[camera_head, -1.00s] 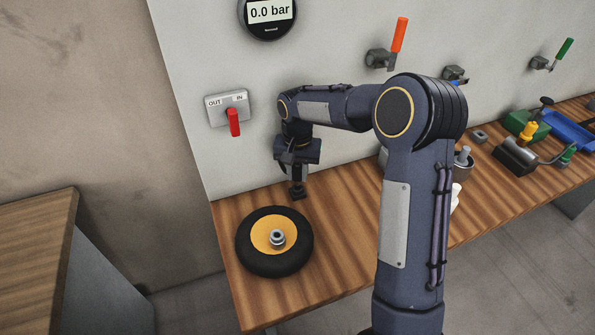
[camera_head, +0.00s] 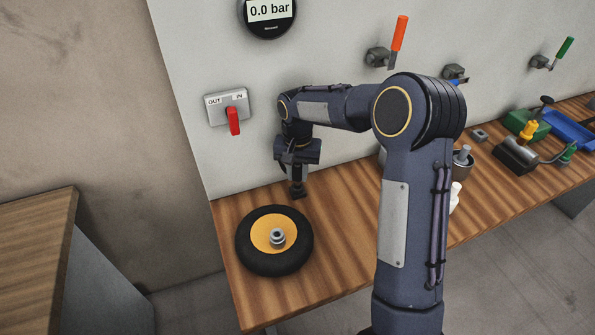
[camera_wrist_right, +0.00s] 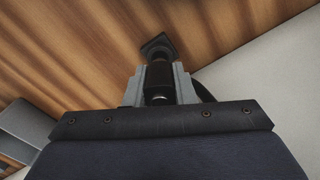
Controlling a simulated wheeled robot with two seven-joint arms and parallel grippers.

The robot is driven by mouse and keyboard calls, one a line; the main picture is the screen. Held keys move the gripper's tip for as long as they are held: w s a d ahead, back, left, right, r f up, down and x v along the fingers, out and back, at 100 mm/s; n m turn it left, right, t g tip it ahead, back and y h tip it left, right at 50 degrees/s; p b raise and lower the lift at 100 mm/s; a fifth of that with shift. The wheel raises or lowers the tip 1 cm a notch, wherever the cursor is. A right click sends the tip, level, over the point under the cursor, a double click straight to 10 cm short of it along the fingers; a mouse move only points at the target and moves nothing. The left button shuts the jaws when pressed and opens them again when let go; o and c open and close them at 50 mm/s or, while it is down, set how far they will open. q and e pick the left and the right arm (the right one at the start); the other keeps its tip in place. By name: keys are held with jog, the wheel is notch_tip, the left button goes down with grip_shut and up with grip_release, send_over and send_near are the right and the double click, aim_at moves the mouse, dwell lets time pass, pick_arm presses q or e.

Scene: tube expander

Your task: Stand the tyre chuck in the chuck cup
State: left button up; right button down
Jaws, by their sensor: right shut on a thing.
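My right gripper (camera_head: 298,182) points down over the back left of the bench, behind the tyre. It is shut on a dark cylindrical piece (camera_wrist_right: 160,76), seen between its pale fingers in the right wrist view; it looks like the tyre chuck. A dark, square-edged part (camera_wrist_right: 158,46) shows at its far end, also in the head view (camera_head: 298,193). I cannot tell whether that is part of the held piece or a separate holder, nor whether it touches the bench. I cannot surely identify the chuck cup. My left gripper is not in view.
The tyre (camera_head: 275,262) with its yellow hub lies in front of my gripper. A red-handled OUT/IN valve (camera_head: 228,110) is on the wall panel. A dark cup (camera_head: 462,169) with a grey piece in it stands right of my arm. Tools crowd the bench's right end.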

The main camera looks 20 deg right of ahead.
jog(key=shift+f+b, duration=0.75)
jog(key=shift+f, duration=0.4)
jog(key=c, duration=1.1)
grip_release()
jog(key=shift+r, duration=0.15)
jog(key=shift+r+p, duration=3.5)
jog(key=shift+r, duration=0.9)
